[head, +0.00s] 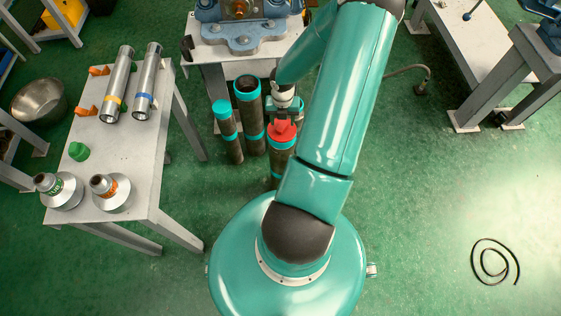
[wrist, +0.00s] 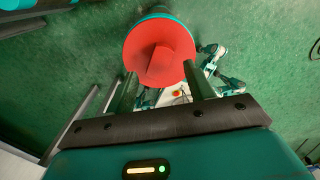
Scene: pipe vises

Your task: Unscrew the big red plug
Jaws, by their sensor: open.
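The big red plug (head: 282,130) caps the top of an upright dark pipe with teal bands (head: 280,160), in front of my body. In the wrist view the red plug (wrist: 158,52) is a round red disc with a raised middle part. My gripper (wrist: 158,80) is open, with one dark green finger on each side of the plug's lower part. I cannot tell whether the fingers touch it. In the head view my gripper (head: 284,112) is just above and behind the plug, partly hidden by my arm.
Two more teal-banded pipes (head: 249,105) stand close on the left. A blue vise (head: 240,30) sits on a bench behind. A grey table (head: 130,150) on the left holds metal cylinders, a green cap (head: 79,151) and orange pieces. A black hose (head: 492,262) lies on open floor at right.

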